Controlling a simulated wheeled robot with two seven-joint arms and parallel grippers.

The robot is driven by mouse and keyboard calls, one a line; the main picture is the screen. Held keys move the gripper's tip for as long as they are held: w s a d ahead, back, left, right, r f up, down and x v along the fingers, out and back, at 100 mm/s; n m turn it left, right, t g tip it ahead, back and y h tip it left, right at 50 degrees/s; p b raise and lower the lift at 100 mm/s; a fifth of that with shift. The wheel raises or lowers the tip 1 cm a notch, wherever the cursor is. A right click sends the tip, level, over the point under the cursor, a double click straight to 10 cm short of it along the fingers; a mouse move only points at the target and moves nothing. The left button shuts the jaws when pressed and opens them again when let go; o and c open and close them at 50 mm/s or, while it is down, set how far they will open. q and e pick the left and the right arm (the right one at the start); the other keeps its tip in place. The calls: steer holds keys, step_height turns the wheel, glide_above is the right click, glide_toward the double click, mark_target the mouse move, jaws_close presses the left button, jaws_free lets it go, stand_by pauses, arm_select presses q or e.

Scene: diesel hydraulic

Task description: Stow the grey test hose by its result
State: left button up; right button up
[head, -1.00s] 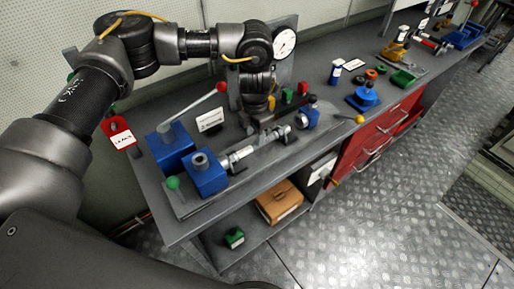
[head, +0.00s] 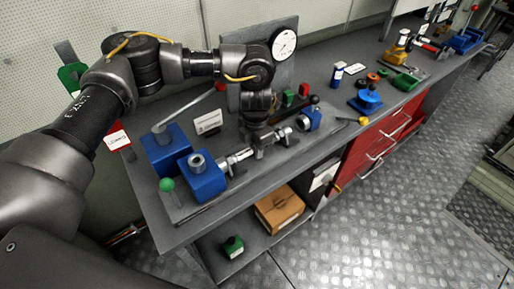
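The test hose (head: 238,158) lies in the bench fixture between the left blue block (head: 205,180) and the small right blue block (head: 309,120). Its bright metal end fittings show; its middle is mostly hidden by my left gripper. My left gripper (head: 261,146) points down at the middle of the hose, its fingertips at hose height. I cannot tell whether the fingers are closed on it. A red tag with a white label (head: 117,141) and a green tag (head: 72,76) hang at the wall on the left, partly behind my arm. My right gripper is out of view.
A pressure gauge (head: 284,43) stands on a panel behind the fixture. A red-knobbed lever (head: 190,108) rises from the rear blue block (head: 163,150). Below are a cardboard box (head: 279,209) and a black-and-white bin (head: 324,174). Red drawers (head: 375,137) are to the right.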

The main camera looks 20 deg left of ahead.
arm_select(q)
jaws_close()
steer(key=shift+w+d, duration=0.2)
steer(key=shift+w+d+b, duration=0.2)
steer(key=shift+w+b, duration=0.05)
steer(key=shift+b, duration=0.15)
steer(key=shift+w+d+b, duration=0.45)
steer(key=shift+w+d, duration=0.15)
steer(key=shift+w, duration=0.15)
steer(key=shift+r+p, duration=3.6)
steer(key=shift+r, duration=0.95)
steer(key=shift+s+f, duration=0.1)
steer(key=shift+f, duration=0.05)
